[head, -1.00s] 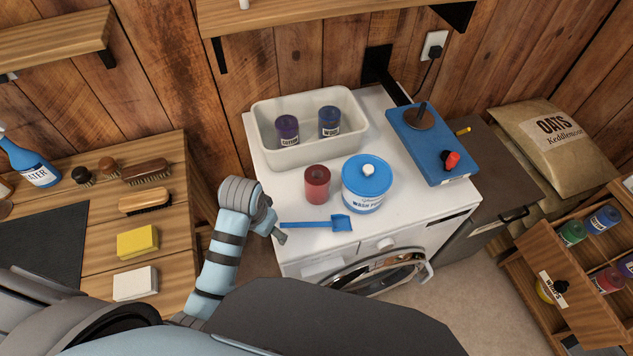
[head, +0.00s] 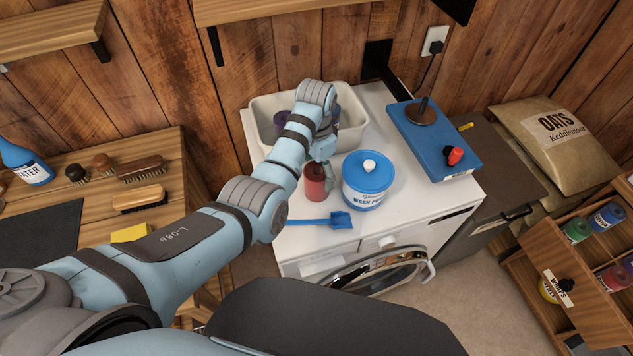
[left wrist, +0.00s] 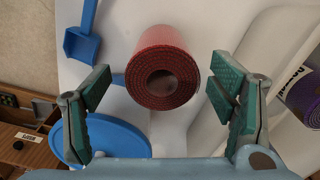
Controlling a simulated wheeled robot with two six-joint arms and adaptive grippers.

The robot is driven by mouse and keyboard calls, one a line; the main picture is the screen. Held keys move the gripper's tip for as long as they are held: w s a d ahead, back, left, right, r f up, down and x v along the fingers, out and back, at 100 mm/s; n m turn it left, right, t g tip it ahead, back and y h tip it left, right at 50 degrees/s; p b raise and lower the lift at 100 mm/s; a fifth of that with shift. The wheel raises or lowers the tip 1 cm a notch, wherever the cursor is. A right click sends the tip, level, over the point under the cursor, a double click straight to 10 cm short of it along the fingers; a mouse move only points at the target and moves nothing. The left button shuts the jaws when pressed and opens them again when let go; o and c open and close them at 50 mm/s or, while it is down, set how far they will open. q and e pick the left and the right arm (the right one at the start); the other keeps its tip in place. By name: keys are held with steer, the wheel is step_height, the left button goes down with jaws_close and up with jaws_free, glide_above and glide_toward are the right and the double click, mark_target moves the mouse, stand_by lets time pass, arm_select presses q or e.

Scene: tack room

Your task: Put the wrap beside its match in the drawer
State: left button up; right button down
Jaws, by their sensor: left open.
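The red wrap (head: 315,184) stands upright on the white machine top, left of the blue-lidded tub. My left gripper (head: 322,170) is above it, pointing down, with the arm across the bin. In the left wrist view the red wrap (left wrist: 162,72) shows its rolled end between the two open fingers (left wrist: 160,85), with a gap on each side. The open wooden drawer (head: 561,268) at the right holds a green wrap (head: 577,231), a blue wrap (head: 607,216) and a red wrap (head: 612,278), partly cut off. My right gripper is out of view.
The pale bin (head: 262,110) behind holds a purple wrap (head: 282,119); my arm hides much of it. The wash tub (head: 368,182) stands close right of the red wrap. A blue scoop (head: 338,220) lies in front. A blue board (head: 433,140) lies farther right.

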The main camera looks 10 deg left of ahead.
arm_select(q)
step_height(320, 180, down, 5)
steer(key=shift+w+r+b, duration=0.15)
steer(key=shift+r+b, duration=0.05)
steer(key=shift+b, duration=0.4)
steer(key=shift+r, duration=0.1)
steer(key=c, duration=1.4)
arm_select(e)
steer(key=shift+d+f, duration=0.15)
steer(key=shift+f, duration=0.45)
arm_select(q)
steer(key=shift+r, duration=0.1)
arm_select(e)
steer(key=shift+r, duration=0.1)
